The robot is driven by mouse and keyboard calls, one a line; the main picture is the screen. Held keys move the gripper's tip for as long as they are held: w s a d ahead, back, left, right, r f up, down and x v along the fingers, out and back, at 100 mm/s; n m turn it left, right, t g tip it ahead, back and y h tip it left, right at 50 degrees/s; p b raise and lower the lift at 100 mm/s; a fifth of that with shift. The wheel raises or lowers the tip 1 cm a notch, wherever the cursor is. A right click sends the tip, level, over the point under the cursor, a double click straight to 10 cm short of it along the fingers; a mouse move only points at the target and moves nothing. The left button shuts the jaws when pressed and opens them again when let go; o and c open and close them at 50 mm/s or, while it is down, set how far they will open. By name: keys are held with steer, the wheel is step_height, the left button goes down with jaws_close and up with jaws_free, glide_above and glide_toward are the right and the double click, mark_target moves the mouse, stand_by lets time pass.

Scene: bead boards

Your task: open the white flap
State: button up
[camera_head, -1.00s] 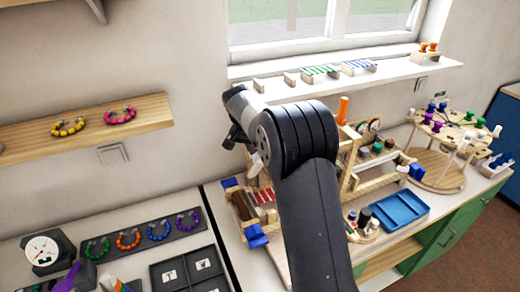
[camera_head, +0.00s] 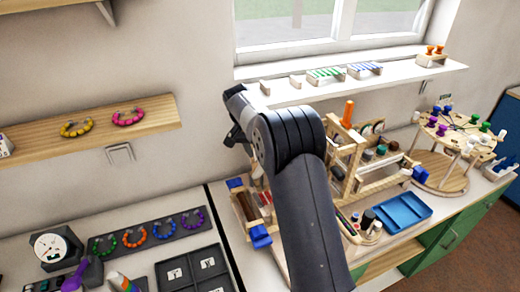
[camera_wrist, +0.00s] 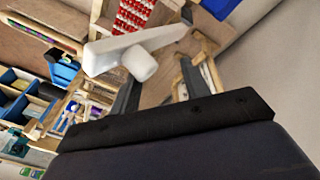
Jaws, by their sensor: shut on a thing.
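A white piece (camera_wrist: 130,48), which looks like the flap's handle or lever, shows in the wrist view, with a long arm and a short round stub. It lies across the ends of the two dark fingers of my gripper (camera_wrist: 155,85). The fingers appear shut on this white piece, though their tips are partly hidden behind it. I cannot make out a separate flap panel. In the head view my gripper (camera_head: 236,134) is mostly hidden by my wrist, near the wall at the left end of the wooden bead station (camera_head: 345,165).
A window ledge (camera_head: 300,92) runs behind my arm. A blue tray (camera_head: 403,211) and a round wooden stand with pegs (camera_head: 440,170) are to the right. A shelf (camera_head: 60,138) with bead rings is on the left wall. A board of bead rings (camera_head: 180,228) lies below it.

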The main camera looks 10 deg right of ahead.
steer(key=shift+o, duration=1.4)
steer(key=shift+a+f, duration=0.15)
steer(key=shift+a, duration=0.2)
steer(key=shift+r, duration=0.35)
steer(key=b+v, duration=0.1)
steer(key=v, duration=0.9)
steer(key=shift+d+r, duration=0.15)
steer(key=shift+d, duration=0.05)
